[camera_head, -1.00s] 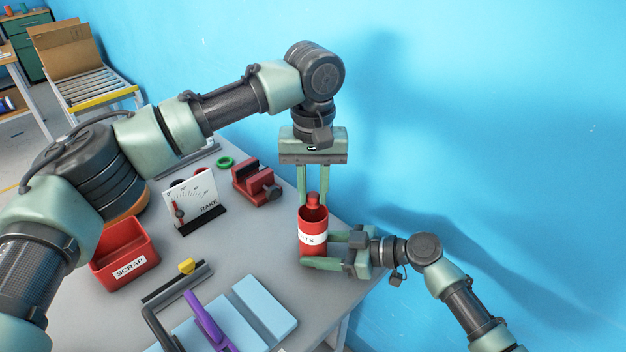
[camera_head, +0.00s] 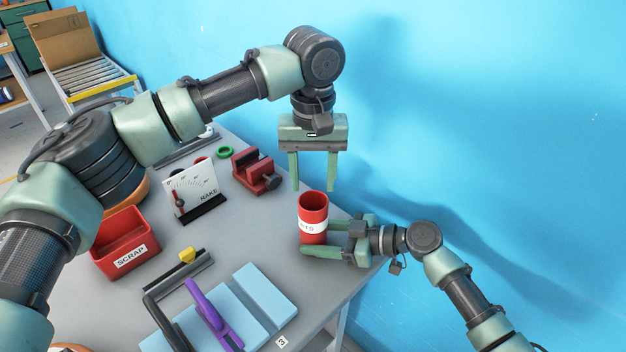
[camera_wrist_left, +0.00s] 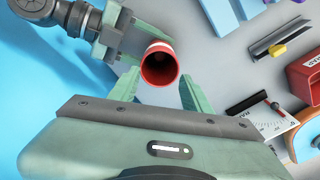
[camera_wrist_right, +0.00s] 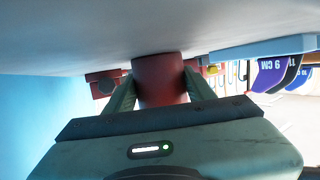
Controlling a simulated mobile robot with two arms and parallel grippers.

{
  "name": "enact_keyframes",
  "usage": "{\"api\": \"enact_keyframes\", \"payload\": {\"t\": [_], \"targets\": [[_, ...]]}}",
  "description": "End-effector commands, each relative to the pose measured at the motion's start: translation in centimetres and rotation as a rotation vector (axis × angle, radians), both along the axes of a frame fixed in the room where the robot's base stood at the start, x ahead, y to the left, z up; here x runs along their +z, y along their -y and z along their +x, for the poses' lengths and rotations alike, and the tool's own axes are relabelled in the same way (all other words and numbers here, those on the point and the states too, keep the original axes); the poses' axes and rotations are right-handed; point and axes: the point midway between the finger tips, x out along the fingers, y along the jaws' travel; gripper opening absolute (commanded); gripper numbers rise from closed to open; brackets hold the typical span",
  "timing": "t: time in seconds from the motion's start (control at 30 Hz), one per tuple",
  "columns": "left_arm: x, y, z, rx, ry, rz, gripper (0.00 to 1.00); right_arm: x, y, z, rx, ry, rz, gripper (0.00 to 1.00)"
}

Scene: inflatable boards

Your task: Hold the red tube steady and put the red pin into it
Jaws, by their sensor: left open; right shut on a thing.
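The red tube (camera_head: 313,211) with a white label band stands upright near the table's far right edge. My right gripper (camera_head: 318,240) is shut on the tube low on its sides. The right wrist view shows the tube (camera_wrist_right: 160,78) between its fingers. My left gripper (camera_head: 314,187) is open and empty above the tube, its fingers spread wide. The left wrist view looks down at the tube's open mouth (camera_wrist_left: 159,66), dark red inside. The red pin is not visible in any current view; the tube's bottom is in shadow.
A red vise (camera_head: 255,172), a green ring (camera_head: 224,152), a gauge card (camera_head: 191,192) and a red SCRAP bin (camera_head: 126,243) stand left of the tube. Pale blue boards (camera_head: 235,305) and a purple tool (camera_head: 213,314) lie in front. The blue wall is close on the right.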

Motion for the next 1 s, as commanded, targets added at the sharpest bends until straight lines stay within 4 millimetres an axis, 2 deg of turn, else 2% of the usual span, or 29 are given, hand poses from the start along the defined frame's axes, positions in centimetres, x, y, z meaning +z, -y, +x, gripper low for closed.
{"api": "enact_keyframes", "payload": {"t": [0.3,0.5,0.7,1.0], "targets": [[6.5,0.1,0.0,-0.001,0.003,-0.003,0.48,-0.1,0.0,0.0,0.000,-0.002,-0.002,0.31],[9.8,0.1,0.0,0.000,0.001,-0.002,0.48,-0.1,0.0,0.0,0.000,-0.002,-0.002,0.31],[11.1,0.1,0.0,-0.001,0.000,-0.001,0.48,-0.1,0.0,0.0,0.000,-0.002,-0.002,0.31],[11.1,0.0,0.0,-0.001,0.000,-0.001,0.48,-0.1,0.0,0.0,0.000,-0.002,-0.002,0.31]]}}
